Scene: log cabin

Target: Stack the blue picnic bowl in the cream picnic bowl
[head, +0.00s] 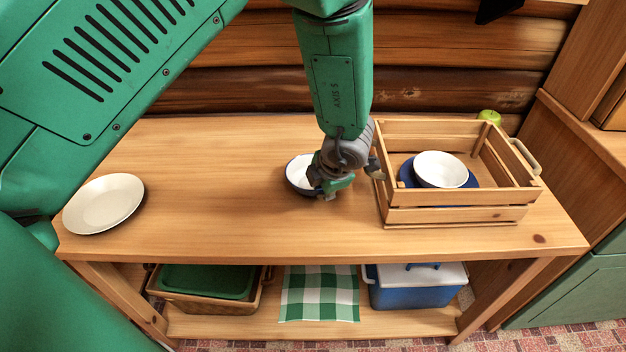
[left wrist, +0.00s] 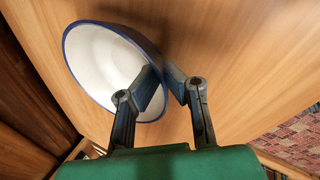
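The blue picnic bowl (head: 297,175), blue outside and white inside, is at the middle of the table; it also shows in the left wrist view (left wrist: 100,65). My left gripper (head: 325,183) is at the bowl's right side, partly covering it in the head view. In the left wrist view its fingers (left wrist: 164,88) are close together with the bowl's wall between them, one inside and one outside. Whether the bowl is lifted I cannot tell. The cream picnic bowl (head: 440,168) sits upright and empty on a blue plate (head: 407,173) in the wooden crate. My right gripper is not in view.
The slatted wooden crate (head: 455,215) stands on the table's right, close beside my left gripper. A cream plate (head: 103,203) lies at the far left. A green apple (head: 489,117) is behind the crate. The table between plate and bowl is clear. A log wall (head: 220,85) rises behind.

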